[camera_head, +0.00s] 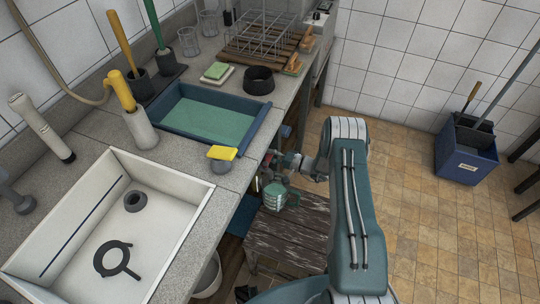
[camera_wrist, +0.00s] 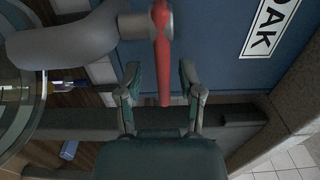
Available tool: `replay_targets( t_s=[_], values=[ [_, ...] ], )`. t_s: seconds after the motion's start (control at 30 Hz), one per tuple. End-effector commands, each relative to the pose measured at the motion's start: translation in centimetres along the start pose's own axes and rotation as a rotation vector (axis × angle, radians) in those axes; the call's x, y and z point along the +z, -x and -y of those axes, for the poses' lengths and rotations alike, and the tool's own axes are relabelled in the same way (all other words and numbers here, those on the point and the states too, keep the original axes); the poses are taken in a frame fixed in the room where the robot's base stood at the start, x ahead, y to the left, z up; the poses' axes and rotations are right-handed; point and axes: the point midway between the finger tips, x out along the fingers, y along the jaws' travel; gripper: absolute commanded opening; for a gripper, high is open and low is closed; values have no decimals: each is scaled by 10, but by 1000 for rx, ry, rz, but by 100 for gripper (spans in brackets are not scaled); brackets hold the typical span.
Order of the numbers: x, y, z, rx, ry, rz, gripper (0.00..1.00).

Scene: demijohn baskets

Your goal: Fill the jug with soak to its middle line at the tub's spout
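The tub (camera_head: 256,133) is blue, holds green soak and stands on the counter. Its blue wall (camera_wrist: 225,55) fills the wrist view's upper part, with a label ending in "OAK". A grey curved spout (camera_wrist: 60,45) and a red lever (camera_wrist: 163,40) stick out there. My gripper (camera_wrist: 159,72) is open, with the lever between its fingers and gaps on both sides. In the head view my gripper (camera_head: 272,164) is by the counter's front edge. The jug (camera_head: 275,198) looks teal inside, below my gripper; its clear rim (camera_wrist: 22,115) shows at the wrist view's left. Its line cannot be made out.
A dark wooden stand (camera_head: 290,232) is below the counter edge. A white sink (camera_head: 70,215) is at the left. A blue mop bucket (camera_head: 466,160) stands on the open tiled floor.

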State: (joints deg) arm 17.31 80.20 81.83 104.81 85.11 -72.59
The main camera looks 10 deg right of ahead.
Motion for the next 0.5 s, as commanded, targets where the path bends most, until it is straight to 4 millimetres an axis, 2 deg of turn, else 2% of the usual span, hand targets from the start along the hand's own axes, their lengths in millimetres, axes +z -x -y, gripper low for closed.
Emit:
replay_targets(
  t_s=[0.13, 0.23, 0.5],
  values=[
    [0, 1, 1, -1, 1, 0, 49],
    [-1, 10, 1, -1, 0, -3, 49],
    [-2, 63, 0, -1, -1, -5, 49]
  ],
)
